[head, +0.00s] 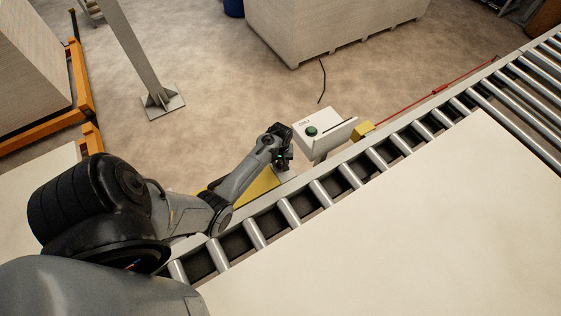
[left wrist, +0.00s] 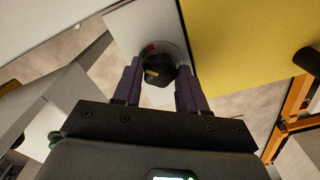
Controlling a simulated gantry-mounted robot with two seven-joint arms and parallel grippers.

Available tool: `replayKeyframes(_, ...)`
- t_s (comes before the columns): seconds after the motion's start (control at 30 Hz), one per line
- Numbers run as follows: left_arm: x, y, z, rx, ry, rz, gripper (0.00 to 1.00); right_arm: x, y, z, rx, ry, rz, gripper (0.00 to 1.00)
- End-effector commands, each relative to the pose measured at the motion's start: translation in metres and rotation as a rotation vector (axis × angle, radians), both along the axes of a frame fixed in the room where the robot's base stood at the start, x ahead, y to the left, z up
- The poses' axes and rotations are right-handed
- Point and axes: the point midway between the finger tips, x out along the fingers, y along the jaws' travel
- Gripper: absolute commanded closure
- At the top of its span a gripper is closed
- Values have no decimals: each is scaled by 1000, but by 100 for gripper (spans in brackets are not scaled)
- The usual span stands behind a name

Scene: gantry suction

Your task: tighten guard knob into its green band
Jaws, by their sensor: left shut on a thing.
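The guard knob (left wrist: 158,69) is black, with a pale yellowish mark on its face, and sits on a light grey plate (left wrist: 128,22) in the left wrist view. A small patch of red and green (left wrist: 148,48) shows on the dial just above and left of the knob; the rest of the dial is plain or hidden. My left gripper (left wrist: 160,82) has its purple fingers on either side of the knob and is shut on it. In the head view my left gripper (head: 284,158) is beside the conveyor, and it hides the knob. My right gripper is in neither view.
A white control box (head: 325,131) with a green button stands just right of my left gripper. A yellow panel (head: 258,187) lies below my forearm; yellow also fills the wrist view's upper right (left wrist: 245,50). The roller conveyor (head: 290,212) runs alongside, bearing a large pale board (head: 420,220).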

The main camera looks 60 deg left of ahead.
Motion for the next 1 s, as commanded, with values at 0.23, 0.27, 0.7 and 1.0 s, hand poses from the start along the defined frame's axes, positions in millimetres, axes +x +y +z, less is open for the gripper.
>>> replayKeyframes(0.23,0,0,6,-1,3,-105,89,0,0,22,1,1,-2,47)
replayKeyframes(0.27,0,0,5,-2,3,-128,89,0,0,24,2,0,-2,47)
replayKeyframes(0.7,0,0,0,0,0,-195,54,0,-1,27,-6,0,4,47)
replayKeyframes(1.0,0,0,0,0,0,-193,33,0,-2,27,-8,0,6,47)
